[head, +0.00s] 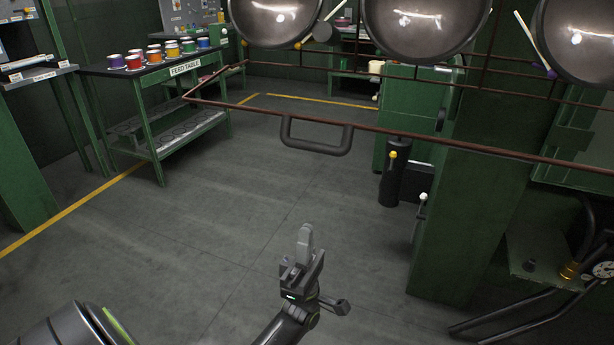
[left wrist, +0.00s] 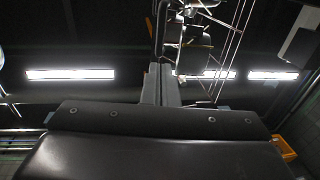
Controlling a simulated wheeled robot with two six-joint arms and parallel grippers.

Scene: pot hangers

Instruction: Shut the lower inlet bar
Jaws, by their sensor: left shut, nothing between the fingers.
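The lower inlet bar (head: 420,136) is a thin rust-brown rail crossing the head view from the left to the right edge. A dark grey loop handle (head: 316,147) hangs from it near the middle. The rail stands out in front of the machine, below the hanging pans. My left gripper (head: 305,240) is below the handle in the picture, apart from it, pointing up. Its fingers are together and empty. In the left wrist view the closed fingers (left wrist: 160,85) point up towards the ceiling lights. My right gripper is not in view.
Several shiny round pans (head: 415,25) hang at the top. A feed table (head: 165,68) with coloured pots stands at the back left. A green machine column (head: 470,215) and a gauge (head: 603,270) are on the right. The floor in the middle is clear.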

